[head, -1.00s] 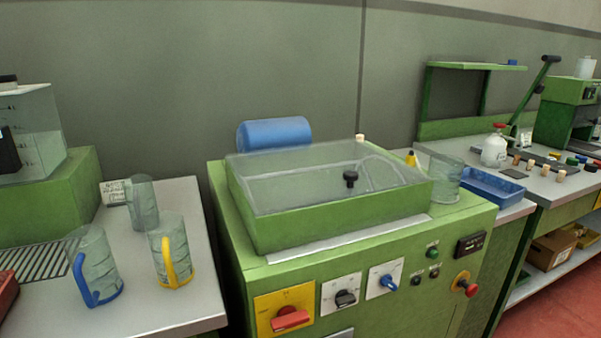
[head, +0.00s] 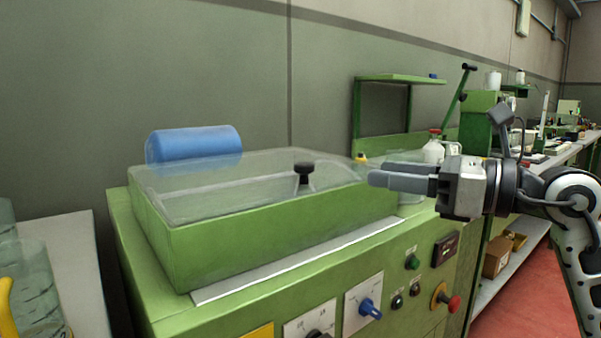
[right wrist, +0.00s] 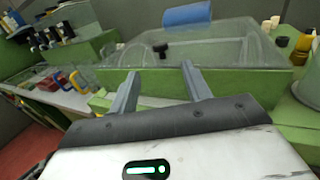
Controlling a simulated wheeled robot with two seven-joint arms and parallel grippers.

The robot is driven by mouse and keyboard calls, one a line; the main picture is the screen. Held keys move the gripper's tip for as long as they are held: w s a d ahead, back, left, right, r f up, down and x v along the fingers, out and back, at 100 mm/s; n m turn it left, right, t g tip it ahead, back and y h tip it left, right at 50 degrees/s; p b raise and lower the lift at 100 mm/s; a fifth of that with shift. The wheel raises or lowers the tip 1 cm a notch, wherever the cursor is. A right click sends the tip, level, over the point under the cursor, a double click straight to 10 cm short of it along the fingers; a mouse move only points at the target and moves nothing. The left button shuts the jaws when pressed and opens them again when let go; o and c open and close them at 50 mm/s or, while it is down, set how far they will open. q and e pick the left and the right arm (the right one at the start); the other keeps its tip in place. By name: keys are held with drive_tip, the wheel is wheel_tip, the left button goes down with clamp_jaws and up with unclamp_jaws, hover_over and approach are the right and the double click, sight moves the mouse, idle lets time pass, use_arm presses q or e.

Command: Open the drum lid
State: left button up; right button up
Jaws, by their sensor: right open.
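The drum lid (head: 245,180) is a clear, see-through cover lying shut over the green drum housing (head: 270,236) in the head view. A black knob (head: 304,172) stands on it near the right front. The knob also shows in the right wrist view (right wrist: 161,50), ahead of the fingers and slightly left of the middle between them. My right gripper (head: 385,178) is open and empty at the right end of the housing, to the right of the knob and apart from it. Its two fingers (right wrist: 158,88) point toward the lid in the wrist view. My left gripper is not in view.
A blue cylinder (head: 194,146) lies behind the lid. Switches and a red stop button (head: 453,304) are on the front panel. A white bottle (head: 433,148) stands behind my right gripper. Measuring jugs (head: 28,285) stand on the left bench. The space above the lid is clear.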

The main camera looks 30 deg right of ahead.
sight(304, 163)
drive_tip(key=p+x, duration=0.3)
drive_tip(key=x, duration=1)
drive_tip(key=shift+r, duration=0.15)
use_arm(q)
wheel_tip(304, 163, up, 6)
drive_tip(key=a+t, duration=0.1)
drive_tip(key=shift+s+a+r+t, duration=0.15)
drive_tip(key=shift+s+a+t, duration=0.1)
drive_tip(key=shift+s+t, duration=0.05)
use_arm(e)
drive_tip(key=shift+w+a, duration=0.25)
drive_tip(key=shift+w, duration=0.2)
drive_tip(key=shift+c, duration=0.2)
drive_tip(key=c, duration=1)
clamp_jaws()
